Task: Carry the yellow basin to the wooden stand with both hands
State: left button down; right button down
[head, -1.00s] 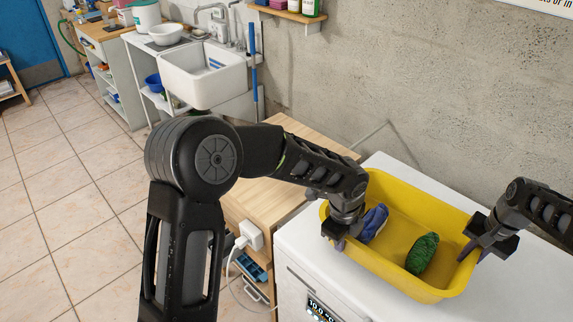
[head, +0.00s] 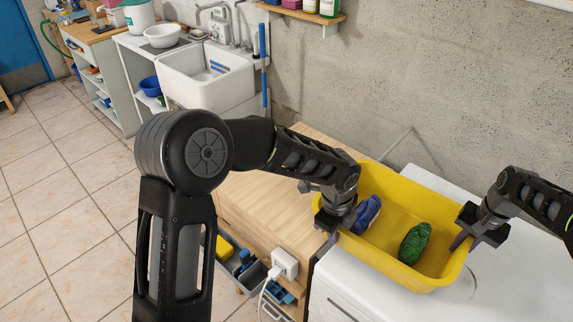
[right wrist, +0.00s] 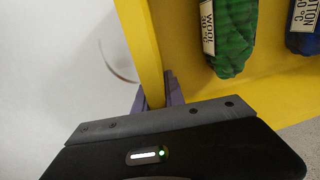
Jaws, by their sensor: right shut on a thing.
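The yellow basin (head: 385,250) is between my two grippers, above the white appliance, with its left end near the wooden stand. It holds a dark blue bundle (head: 366,214) and a green bundle (head: 414,243), both also in the right wrist view. My left gripper (head: 333,226) is at the basin's left rim and looks shut on it; its fingertips are partly hidden. My right gripper (head: 466,240) is shut on the right rim, with the wall between its purple fingers (right wrist: 158,90). The wooden stand (head: 250,190), with a bare light top, is left of the appliance.
The white appliance (head: 375,290) adjoins the stand. A white plug (head: 284,263) and cable are on the stand's front, near bins with blue and yellow items. A concrete wall (head: 430,90) is behind. A sink (head: 205,80) stands farther back left.

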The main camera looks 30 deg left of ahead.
aim_at(291, 184)
jog(key=i+j, duration=0.1)
jog(key=j, duration=0.5)
jog(key=i+j, duration=0.1)
jog(key=j, duration=0.5)
jog(key=i+j+z, duration=0.1)
jog(key=j, duration=0.5)
